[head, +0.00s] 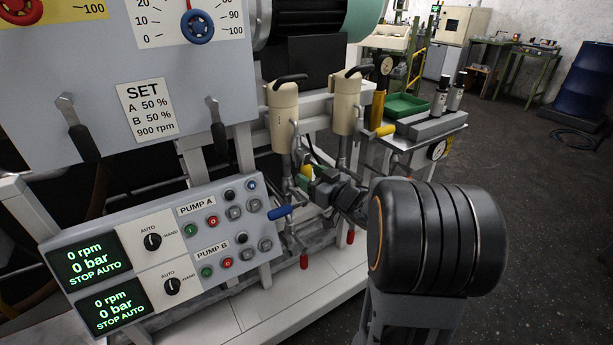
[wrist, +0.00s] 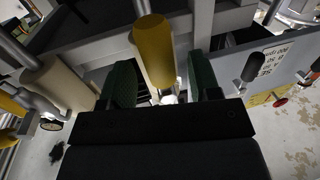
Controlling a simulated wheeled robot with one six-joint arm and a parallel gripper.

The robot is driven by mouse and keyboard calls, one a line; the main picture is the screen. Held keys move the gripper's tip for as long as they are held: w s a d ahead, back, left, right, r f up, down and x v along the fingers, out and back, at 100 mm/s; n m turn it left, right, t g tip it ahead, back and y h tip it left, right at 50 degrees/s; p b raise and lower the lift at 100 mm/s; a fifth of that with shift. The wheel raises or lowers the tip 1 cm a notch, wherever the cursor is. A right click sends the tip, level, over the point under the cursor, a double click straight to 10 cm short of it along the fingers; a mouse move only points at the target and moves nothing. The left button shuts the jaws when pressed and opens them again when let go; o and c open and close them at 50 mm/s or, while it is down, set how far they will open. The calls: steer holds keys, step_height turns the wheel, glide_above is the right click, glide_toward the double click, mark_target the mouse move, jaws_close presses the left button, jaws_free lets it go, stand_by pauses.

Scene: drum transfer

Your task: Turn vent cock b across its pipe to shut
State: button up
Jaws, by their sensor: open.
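A yellow handle (wrist: 154,52) stands between the two green-padded fingers of my gripper (wrist: 160,75) in the wrist view. The fingers are open, with a gap visible on each side of the handle. In the head view my gripper (head: 308,178) is at the pipework below the cream cylinders, with a bit of the yellow handle (head: 306,170) showing beside it. No label marks this handle as vent cock b. Its valve body and pipe are mostly hidden by the gripper, so I cannot tell how the handle lies to its pipe.
A blue lever (head: 279,212) and red levers (head: 303,262) are close by the gripper. Two cream cylinders (head: 284,115) with black levers stand above. The pump panel (head: 170,240) is at left, another yellow handle (head: 385,130) at right. Open floor lies farther right.

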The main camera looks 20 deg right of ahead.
steer(key=shift+x, duration=1.1)
jaws_close()
